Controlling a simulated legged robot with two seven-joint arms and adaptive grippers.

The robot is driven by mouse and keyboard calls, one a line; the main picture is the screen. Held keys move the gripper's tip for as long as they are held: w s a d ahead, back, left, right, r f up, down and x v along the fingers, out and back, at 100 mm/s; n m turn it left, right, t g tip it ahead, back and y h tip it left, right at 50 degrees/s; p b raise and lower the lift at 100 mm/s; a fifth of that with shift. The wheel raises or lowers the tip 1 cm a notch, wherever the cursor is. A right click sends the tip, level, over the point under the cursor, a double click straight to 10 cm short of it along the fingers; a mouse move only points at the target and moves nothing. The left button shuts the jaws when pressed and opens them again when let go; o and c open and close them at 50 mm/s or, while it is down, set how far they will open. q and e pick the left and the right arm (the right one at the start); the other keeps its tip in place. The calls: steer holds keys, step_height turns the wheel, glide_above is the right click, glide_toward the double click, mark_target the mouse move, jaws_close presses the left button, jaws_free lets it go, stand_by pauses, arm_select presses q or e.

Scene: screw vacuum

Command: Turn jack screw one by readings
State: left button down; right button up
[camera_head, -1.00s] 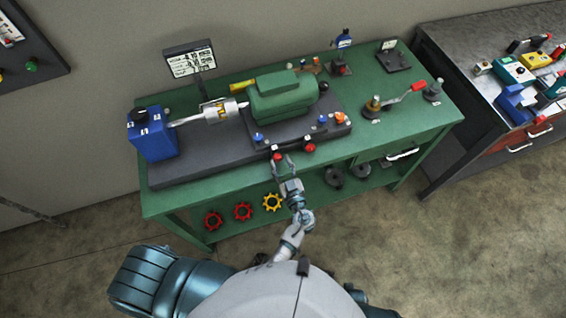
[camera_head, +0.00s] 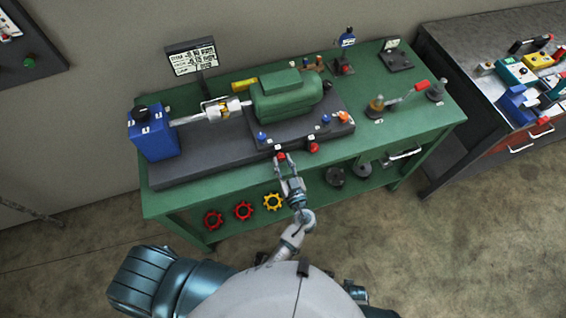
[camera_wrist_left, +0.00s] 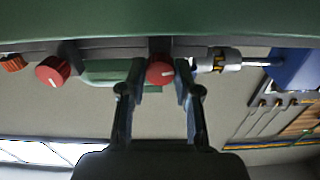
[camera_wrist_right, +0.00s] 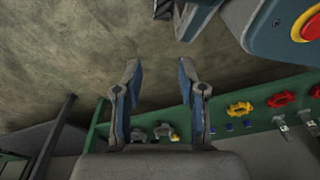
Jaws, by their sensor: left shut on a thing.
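The green motor (camera_head: 285,92) sits on a dark base with red, blue and orange knobs. My left gripper (camera_head: 281,162) is at the base's front edge, shut on the left red jack screw knob (camera_head: 281,156). My right gripper (camera_wrist_right: 160,75) is open and empty.
A blue box (camera_head: 152,134) joins the motor by a shaft (camera_head: 205,112). A crank with a red handle (camera_head: 422,86) stands at the right. Red and yellow handwheels (camera_head: 243,210) are on the lower shelf. A second bench (camera_head: 490,40) is at the right.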

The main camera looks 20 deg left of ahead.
arm_select(q)
steer(key=shift+m, duration=1.1)
steer(key=shift+m+b, duration=0.35)
steer(key=shift+m, duration=0.65)
arm_select(e)
steer(key=shift+w+r, duration=0.9)
steer(key=shift+r, duration=0.05)
arm_select(q)
steer(key=c, duration=0.8)
jaws_free()
steer(key=shift+w+d+f, duration=0.1)
